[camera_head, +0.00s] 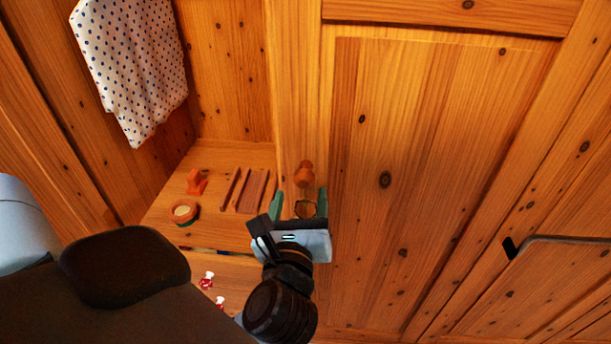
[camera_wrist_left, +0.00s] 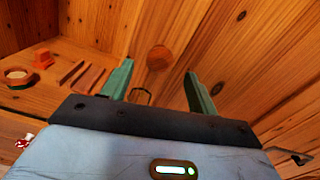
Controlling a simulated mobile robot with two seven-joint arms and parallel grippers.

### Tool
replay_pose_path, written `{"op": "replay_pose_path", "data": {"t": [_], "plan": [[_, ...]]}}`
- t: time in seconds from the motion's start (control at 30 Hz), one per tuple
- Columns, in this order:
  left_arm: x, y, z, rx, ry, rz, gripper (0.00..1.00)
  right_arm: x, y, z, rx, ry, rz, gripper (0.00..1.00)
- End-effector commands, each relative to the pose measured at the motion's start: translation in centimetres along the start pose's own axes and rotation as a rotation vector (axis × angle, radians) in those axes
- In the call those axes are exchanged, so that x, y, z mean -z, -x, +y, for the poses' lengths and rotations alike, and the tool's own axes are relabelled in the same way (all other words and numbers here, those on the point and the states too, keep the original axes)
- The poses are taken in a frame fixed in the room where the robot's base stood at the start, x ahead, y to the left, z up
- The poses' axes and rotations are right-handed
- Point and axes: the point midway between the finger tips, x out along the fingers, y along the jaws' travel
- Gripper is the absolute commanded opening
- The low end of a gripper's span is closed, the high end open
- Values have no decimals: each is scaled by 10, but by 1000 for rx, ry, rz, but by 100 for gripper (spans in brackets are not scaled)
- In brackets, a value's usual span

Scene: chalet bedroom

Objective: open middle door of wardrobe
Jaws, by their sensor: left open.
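The wooden wardrobe door (camera_head: 430,170), a knotty pine panel, fills the middle of the head view and looks closed. A round wooden knob (camera_head: 304,173) sits on its left stile; it also shows in the left wrist view (camera_wrist_left: 159,57). Just below it is a small dark-outlined ring or plate (camera_head: 305,209), whose nature I cannot tell. My left gripper (camera_head: 299,202) is open and empty, its green fingers spread to either side just below the knob. In the left wrist view the knob is beyond the fingertips, between their lines. My right gripper is out of view.
Left of the door is an open compartment with a hanging dotted cloth (camera_head: 135,65). Its shelf holds an orange object (camera_head: 196,182), a round container (camera_head: 184,212) and brown strips (camera_head: 250,190). Small red-and-white items (camera_head: 207,280) lie lower. A dark bent bar (camera_head: 560,239) is at right.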

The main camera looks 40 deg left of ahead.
Motion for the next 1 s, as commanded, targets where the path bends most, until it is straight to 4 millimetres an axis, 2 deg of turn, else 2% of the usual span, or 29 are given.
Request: {"op": "replay_pose_path", "data": {"t": [0.2, 0.4, 0.6, 0.83, 1.0], "plan": [[-3, -34, -1, 0, -2, -5, 59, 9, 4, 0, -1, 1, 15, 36], [-2, -58, 0, 0, -3, -4, 59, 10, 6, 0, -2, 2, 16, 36], [-1, -67, 0, 0, -1, -2, 59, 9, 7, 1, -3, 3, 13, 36], [-1, -67, 0, 0, -1, -1, 59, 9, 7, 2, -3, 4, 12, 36], [-1, -67, 0, 0, -2, -1, 37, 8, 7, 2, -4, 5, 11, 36]]}}
